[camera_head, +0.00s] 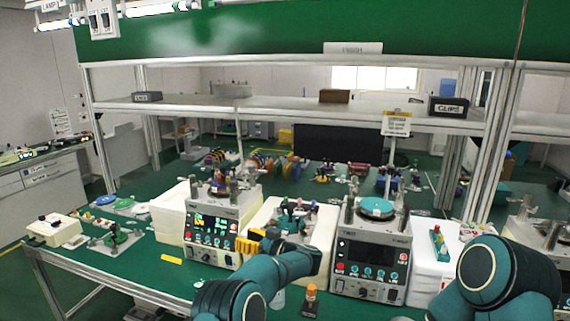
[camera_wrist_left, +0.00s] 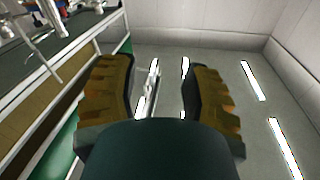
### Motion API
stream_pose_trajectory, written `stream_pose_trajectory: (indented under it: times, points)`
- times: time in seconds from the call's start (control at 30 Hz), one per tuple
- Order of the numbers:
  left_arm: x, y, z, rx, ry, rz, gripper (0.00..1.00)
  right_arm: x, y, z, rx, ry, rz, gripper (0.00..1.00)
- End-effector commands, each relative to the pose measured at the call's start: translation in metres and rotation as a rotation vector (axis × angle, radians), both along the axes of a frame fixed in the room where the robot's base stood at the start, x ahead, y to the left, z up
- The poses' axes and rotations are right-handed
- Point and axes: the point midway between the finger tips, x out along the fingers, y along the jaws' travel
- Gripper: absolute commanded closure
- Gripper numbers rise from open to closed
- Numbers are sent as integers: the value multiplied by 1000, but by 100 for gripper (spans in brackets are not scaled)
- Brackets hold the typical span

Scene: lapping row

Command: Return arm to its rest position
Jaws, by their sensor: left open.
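My left arm (camera_head: 285,266) comes up from the bottom of the head view and bends over the front of the green bench. My left gripper (camera_head: 255,242), with yellow-brown fingers, is in front of the lit lapping machine.
A lapping machine with a lit display (camera_head: 208,225) stands left of a second one with a dark display (camera_head: 368,262). A small orange-capped bottle (camera_head: 310,300) stands at the bench front. A white box (camera_head: 52,229) is at the left end. A shelf (camera_head: 270,104) runs above.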

Motion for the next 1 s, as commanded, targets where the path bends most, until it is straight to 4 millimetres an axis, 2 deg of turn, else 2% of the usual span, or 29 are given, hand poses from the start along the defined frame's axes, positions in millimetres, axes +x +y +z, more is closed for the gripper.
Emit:
stream_pose_trajectory:
  times: [0.17, 0.27, 0.37, 0.47, 0.57, 0.67, 0.7, 0.83, 1.0]
  points:
    - [15, 15, -35, -4, 6, -196, 53, 0, 0, -5, 0, 2, 2, 100]
    - [18, 20, -64, -39, 28, -340, 53, -1, 0, -8, 0, 3, 2, 100]
    - [12, 23, -102, -114, 79, -500, 53, -2, 1, -11, 0, 4, 4, 100]
    - [-8, 23, -145, -226, 154, -649, 53, -2, 1, -14, 1, 6, 4, 100]
    - [-43, 19, -188, -366, 253, -775, 53, -3, 1, -17, 1, 7, 6, 100]
    - [-92, 14, -228, -534, 372, -870, 53, -3, 1, -20, 1, 8, 6, 100]
    - [-116, 11, -243, -606, 426, -898, 53, -4, 1, -22, 1, 9, 8, 100]
    - [-199, 3, -278, -832, 597, -952, 53, -4, 1, -25, 0, 11, 8, 100]
    - [-306, -5, -297, -1087, 805, -950, 53, -5, 2, -29, 0, 12, 10, 100]
